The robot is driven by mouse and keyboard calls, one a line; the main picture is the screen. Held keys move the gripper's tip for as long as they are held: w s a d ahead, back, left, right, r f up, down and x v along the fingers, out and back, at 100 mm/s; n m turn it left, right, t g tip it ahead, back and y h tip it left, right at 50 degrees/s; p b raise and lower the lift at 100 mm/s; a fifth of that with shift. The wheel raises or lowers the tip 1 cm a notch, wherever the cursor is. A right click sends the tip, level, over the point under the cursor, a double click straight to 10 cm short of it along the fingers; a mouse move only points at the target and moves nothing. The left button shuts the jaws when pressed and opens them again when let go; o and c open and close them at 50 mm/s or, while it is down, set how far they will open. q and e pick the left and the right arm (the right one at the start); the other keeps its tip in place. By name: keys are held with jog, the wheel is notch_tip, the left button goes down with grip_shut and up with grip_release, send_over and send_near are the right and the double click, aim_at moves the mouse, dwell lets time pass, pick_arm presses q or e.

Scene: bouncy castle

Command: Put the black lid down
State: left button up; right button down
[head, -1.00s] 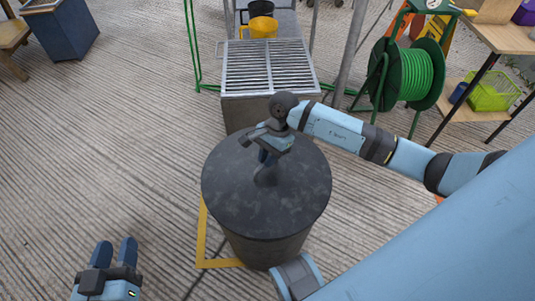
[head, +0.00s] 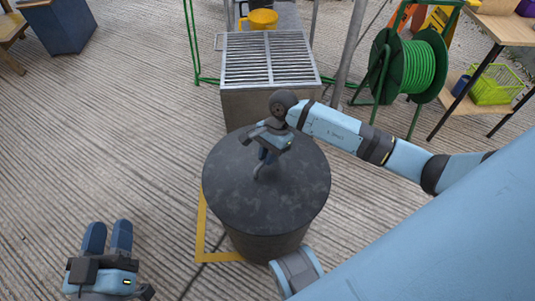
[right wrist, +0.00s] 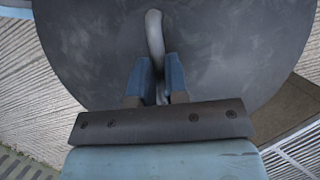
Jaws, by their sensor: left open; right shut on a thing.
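The black lid (head: 225,195) is a wide, dark, round disc with a grey curved handle (right wrist: 154,35). My right gripper (head: 263,163) is shut on this handle from above; in the right wrist view its blue fingers (right wrist: 160,78) pinch the handle. The lid lies level over the top of a dark grey drum (head: 262,243). The drum's rim is hidden under it, so I cannot tell whether the lid touches it. My left gripper (head: 108,232) is open and empty, over the floor at lower left.
A metal box with a slatted grate (head: 267,60) stands just behind the drum. A yellow floor marking (head: 201,230) runs around the drum's left side. A green hose reel (head: 415,65) and a wooden table (head: 505,30) stand at right. The left floor is mostly clear.

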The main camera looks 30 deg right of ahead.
pick_arm(q)
jog(key=shift+f+b, duration=0.4)
jog(key=shift+f, duration=0.05)
pick_arm(e)
jog(key=shift+f, duration=0.55)
jog(key=c, duration=1.1)
grip_release()
jog(key=shift+o, duration=0.2)
jog(key=shift+p+v, duration=0.35)
jog(key=shift+v, duration=0.7)
pick_arm(q)
jog(key=shift+s+a+f+g+y+p, duration=0.1)
jog(key=shift+a+f+g+y+p, duration=0.3)
jog(key=shift+f+p, duration=0.25)
jog(key=shift+s+a+f+g+y+p, duration=0.1)
jog(key=shift+a+f+g+y+p, duration=0.25)
jog(key=shift+f+g+p, duration=0.3)
pick_arm(e)
jog(key=v, duration=1.1)
jog(key=shift+r, duration=0.4)
